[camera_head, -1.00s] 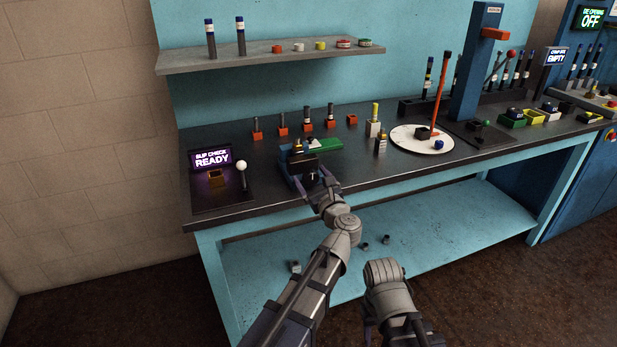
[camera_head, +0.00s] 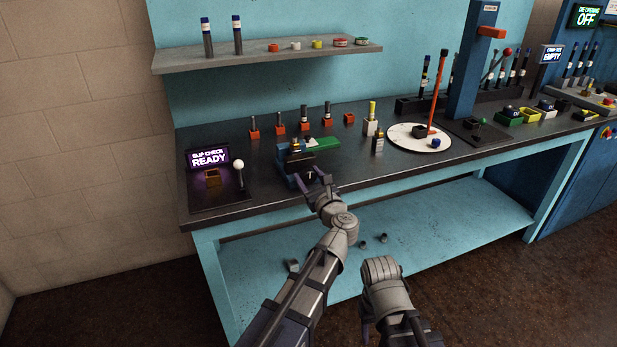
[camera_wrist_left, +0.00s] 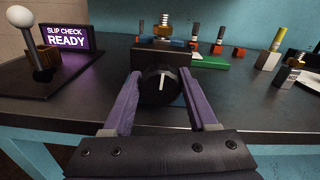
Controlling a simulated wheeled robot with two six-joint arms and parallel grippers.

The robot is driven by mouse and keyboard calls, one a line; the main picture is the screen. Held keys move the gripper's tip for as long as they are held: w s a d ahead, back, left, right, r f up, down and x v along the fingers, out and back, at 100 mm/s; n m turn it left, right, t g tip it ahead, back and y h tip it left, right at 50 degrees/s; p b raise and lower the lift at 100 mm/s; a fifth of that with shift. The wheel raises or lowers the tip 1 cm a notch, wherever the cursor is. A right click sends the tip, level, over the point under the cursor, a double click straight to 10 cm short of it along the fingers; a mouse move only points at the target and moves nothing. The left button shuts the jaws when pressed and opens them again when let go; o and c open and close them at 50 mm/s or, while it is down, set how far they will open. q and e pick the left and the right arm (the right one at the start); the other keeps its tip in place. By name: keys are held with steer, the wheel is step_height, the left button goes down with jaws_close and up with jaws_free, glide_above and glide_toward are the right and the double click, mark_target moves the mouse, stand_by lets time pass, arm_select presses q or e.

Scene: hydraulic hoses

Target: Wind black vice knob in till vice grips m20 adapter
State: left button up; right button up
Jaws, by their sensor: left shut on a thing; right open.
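The black vice knob (camera_wrist_left: 159,86), with a white pointer line, faces me on the front of the vice. The line stands near upright, leaning slightly right. My left gripper (camera_wrist_left: 161,92) has its purple fingers on either side of the knob and is shut on it; it also shows in the head view (camera_head: 314,181). The dark vice block (camera_wrist_left: 150,56) stands behind the knob; the vice (camera_head: 296,161) also shows on the bench. A brass adapter (camera_wrist_left: 163,27) stands upright at the jaws; any gap there cannot be judged.
The slip check panel (camera_head: 208,162) and a white-balled lever (camera_head: 239,165) stand left of the vice. A green part (camera_head: 322,144) lies just right of it. Several hose ends in orange blocks stand behind. A white round plate (camera_head: 400,145) lies further right.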

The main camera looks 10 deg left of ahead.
arm_select(q)
steer(key=shift+m, duration=3.2)
steer(key=o, duration=1.4)
steer(key=shift+d, duration=0.1)
